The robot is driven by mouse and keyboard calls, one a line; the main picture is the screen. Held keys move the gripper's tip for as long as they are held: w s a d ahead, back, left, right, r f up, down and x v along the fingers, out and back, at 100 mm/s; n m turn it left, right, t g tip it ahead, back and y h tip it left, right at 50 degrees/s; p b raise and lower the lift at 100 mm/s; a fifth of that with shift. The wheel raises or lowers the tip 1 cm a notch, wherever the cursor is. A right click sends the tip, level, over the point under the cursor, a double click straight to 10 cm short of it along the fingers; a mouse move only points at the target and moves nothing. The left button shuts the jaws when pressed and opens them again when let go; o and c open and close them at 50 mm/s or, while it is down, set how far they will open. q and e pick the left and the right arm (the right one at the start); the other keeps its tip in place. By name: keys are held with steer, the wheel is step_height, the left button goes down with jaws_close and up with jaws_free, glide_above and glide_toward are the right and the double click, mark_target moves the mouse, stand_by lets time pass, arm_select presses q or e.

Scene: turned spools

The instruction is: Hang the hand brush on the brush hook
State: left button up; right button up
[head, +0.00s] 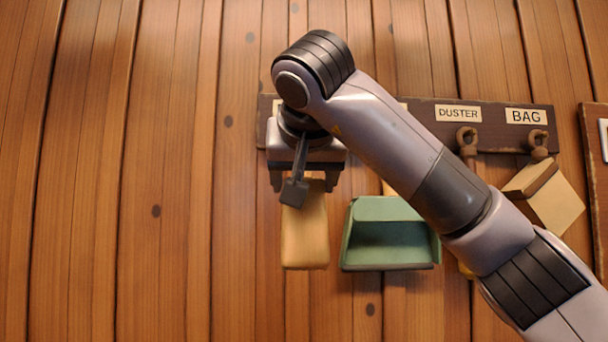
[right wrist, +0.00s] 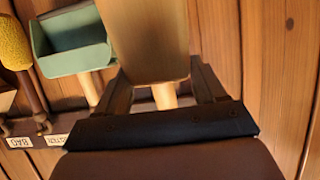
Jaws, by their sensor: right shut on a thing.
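The hand brush (head: 304,238) has a pale tan block and hangs upright below my right gripper (head: 304,184), close to the plank wall in the head view. In the right wrist view its block (right wrist: 150,38) and short light handle (right wrist: 165,96) show between the fingers of my right gripper (right wrist: 165,90), which is shut on the handle. The brush hook is hidden behind my right gripper and wrist, at the left end of the dark rack board (head: 485,140). I cannot tell whether the brush touches the hook. My left gripper is in neither view.
A green dustpan (head: 390,240) hangs just right of the brush, partly behind my right arm. Pegs labelled DUSTER (head: 458,113) and BAG (head: 526,116) are further right. A tan bag (head: 548,198) hangs there; a yellow duster (right wrist: 14,45) shows too. The wall left of the rack is bare.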

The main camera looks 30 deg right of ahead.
steer(key=shift+w+d+f+p, duration=0.1)
steer(key=shift+w+d, duration=0.25)
steer(key=shift+w, duration=0.35)
steer(key=shift+w+d+p, duration=0.15)
steer(key=shift+w+d, duration=0.15)
steer(key=shift+w, duration=0.4)
steer(key=shift+w+d+f+p, duration=0.1)
steer(key=shift+w+d, duration=0.25)
steer(key=shift+w, duration=0.35)
steer(key=shift+w+d+r, duration=0.1)
steer(key=shift+w+d, duration=0.1)
steer(key=shift+w, duration=0.05)
steer(key=shift+c, duration=1.4)
steer(key=shift+x, duration=0.8)
steer(key=shift+d+f, duration=0.1)
steer(key=shift+f, duration=0.1)
steer(key=o, duration=1.5)
steer(key=shift+c, duration=0.2)
